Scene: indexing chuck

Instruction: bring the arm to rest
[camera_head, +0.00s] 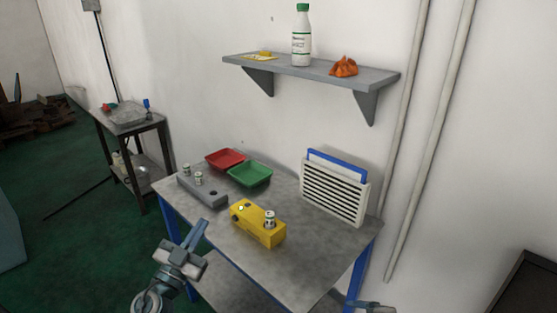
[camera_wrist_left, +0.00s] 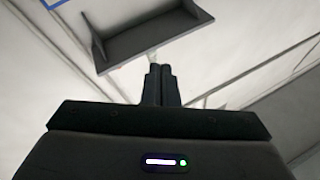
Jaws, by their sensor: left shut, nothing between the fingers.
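My left gripper (camera_head: 196,234) is in front of the table's left front edge, at the lower left of the head view, clear of the things on the table. In the left wrist view its two dark fingers (camera_wrist_left: 161,72) are together with nothing between them, and the camera looks toward the wall and the shelf. At the bottom right of the head view only a small grey part of what looks like my other arm shows; no right fingers can be made out. A yellow block (camera_head: 252,228) on the table has a small metal cylinder (camera_head: 270,217) standing on it.
The metal table (camera_head: 300,268) also holds a grey block (camera_head: 207,194) with small cylinders, a red tray (camera_head: 224,157), a green tray (camera_head: 250,173) and a white slatted rack (camera_head: 333,192). A wall shelf (camera_head: 310,69) carries a bottle (camera_head: 301,38). The table's front is bare.

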